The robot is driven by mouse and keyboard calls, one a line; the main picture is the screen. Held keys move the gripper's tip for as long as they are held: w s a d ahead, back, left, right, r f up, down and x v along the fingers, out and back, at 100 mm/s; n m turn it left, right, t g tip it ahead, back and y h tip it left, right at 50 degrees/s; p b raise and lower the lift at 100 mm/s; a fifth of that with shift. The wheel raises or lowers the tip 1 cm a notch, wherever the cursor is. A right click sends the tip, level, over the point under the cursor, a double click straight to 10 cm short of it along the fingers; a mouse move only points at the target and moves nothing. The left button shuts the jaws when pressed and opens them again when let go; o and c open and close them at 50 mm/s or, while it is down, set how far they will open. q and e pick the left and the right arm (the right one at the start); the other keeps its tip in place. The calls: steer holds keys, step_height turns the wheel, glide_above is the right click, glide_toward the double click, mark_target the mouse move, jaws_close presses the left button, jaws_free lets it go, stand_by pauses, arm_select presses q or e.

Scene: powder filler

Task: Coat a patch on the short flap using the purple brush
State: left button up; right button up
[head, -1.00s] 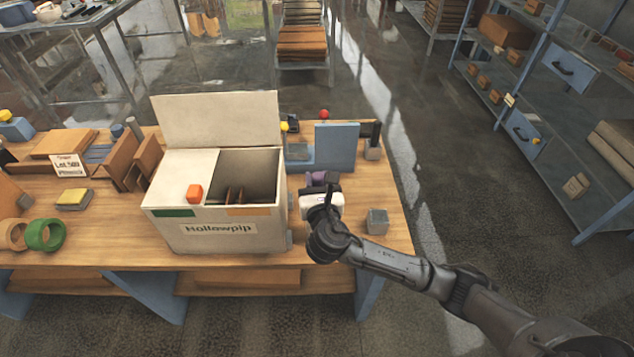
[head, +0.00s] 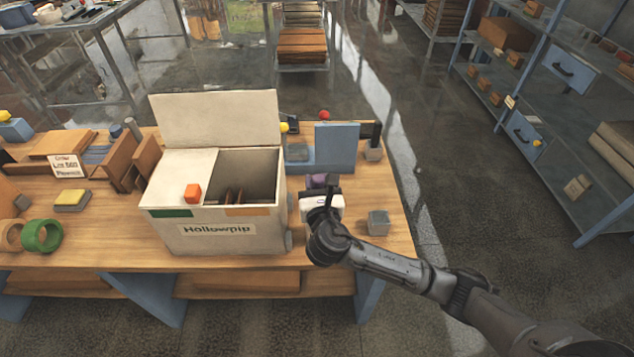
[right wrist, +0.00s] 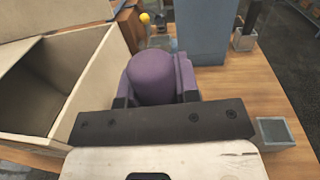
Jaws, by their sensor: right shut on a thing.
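The purple brush (right wrist: 152,78) fills the middle of the right wrist view, its rounded purple part between my fingers. A small bit of it shows in the head view (head: 318,180). My right gripper (head: 322,188) is shut on it, over the table just right of the box. The brush's bristles are hidden. The box (head: 216,242), labelled Hollowpip, stands with a tall back flap (head: 215,118) raised and a flat panel (head: 183,172) over its left half. Its right half is open. I cannot tell which part is the short flap. My left gripper is out of view.
Green tape (head: 42,235) and a yellow-topped block (head: 72,198) lie at the left.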

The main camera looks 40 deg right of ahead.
steer(key=shift+f, duration=0.55)
stand_by(0.4)
stand_by(0.5)
step_height(320, 180, up, 3)
steer(key=p, duration=0.4)
steer(key=shift+r, duration=0.1)
step_height(320, 180, up, 4)
steer(key=p, duration=0.5)
stand_by(0.7)
